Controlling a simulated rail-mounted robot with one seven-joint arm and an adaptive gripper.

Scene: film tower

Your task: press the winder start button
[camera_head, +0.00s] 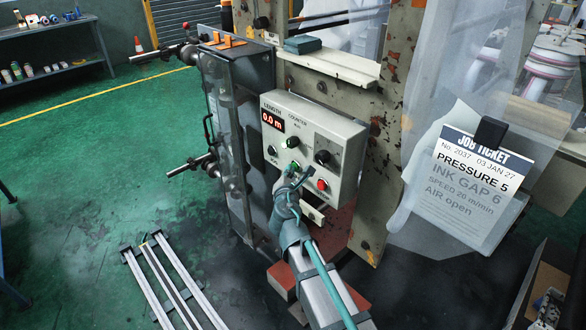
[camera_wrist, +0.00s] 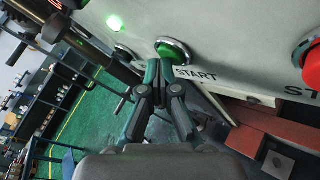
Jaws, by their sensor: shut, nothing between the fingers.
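The winder control box (camera_head: 342,141) is pale grey and carries a red display (camera_head: 272,120) reading 0.0 m. The green start button (camera_wrist: 171,49) sits on its face above the word START. It also shows in the head view, just above my gripper's tip. My gripper (camera_wrist: 158,68) is shut and empty, with its fingertips right at the lower left edge of the green button. I cannot tell whether they touch it. In the head view my gripper (camera_head: 300,182) reaches up to the box from below.
A red button (camera_head: 322,184) is right of the start button. A lit green lamp (camera_wrist: 115,23) is above left. Black knobs (camera_head: 323,157) stick out of the box. A job ticket (camera_head: 466,185) hangs at right. Metal rails (camera_head: 168,280) lie on the green floor at left.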

